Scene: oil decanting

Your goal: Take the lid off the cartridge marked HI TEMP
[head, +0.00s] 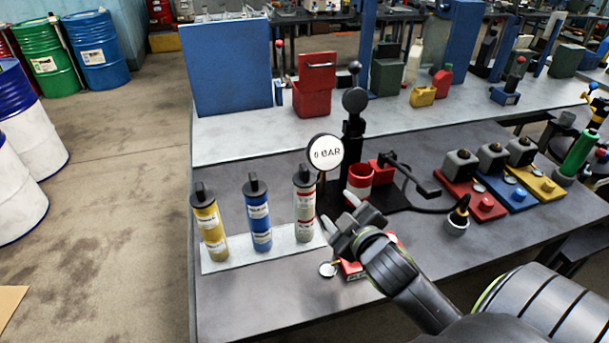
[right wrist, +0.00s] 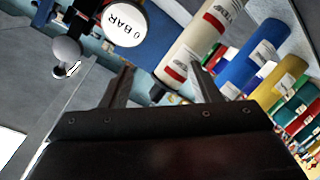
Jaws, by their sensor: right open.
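Three cartridges with dark knobbed lids stand upright in a row on a pale strip: a yellow one (head: 211,230), a blue one (head: 258,220) and a cream one with red bands (head: 304,205). All three lids are on. In the right wrist view the cream cartridge (right wrist: 205,38) lies beyond the open fingers (right wrist: 161,70), with the blue one (right wrist: 250,55) and yellow one (right wrist: 275,88) behind. My left gripper is out of view.
A round gauge marked 0 BAR (head: 325,152) stands close behind the right gripper. A red and white cup (head: 359,180) and a black lever (head: 415,175) are right of it. A red block (head: 352,269) sits under my right arm. The table's front left is clear.

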